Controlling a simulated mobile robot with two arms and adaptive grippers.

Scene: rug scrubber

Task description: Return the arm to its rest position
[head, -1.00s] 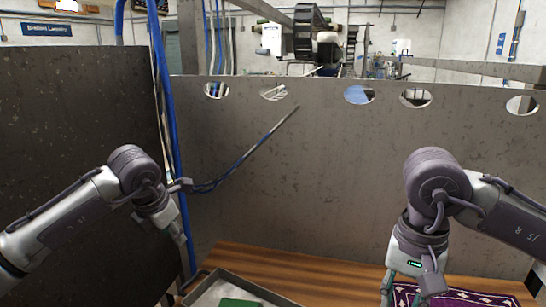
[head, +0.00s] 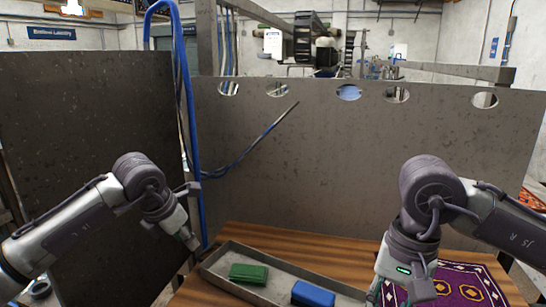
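My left arm comes in from the left in the head view. Its gripper (head: 190,241) points down and to the right, above and beside the left end of a metal tray, and nothing shows hanging from it. Its fingers are small and dark, so I cannot tell if they are open. My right arm bends down at the right. Its gripper (head: 398,292) hangs in front of the tray's right end and the rug's left edge. Its fingertips run to the bottom edge of the picture, so their opening is unclear.
The shallow grey tray (head: 262,252) lies on a wooden table (head: 330,240). It holds a green block (head: 249,273) and a blue block (head: 313,294). A purple patterned rug (head: 465,285) lies right. A grey panel with oval holes (head: 340,160) stands behind; blue hoses (head: 192,150) hang left.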

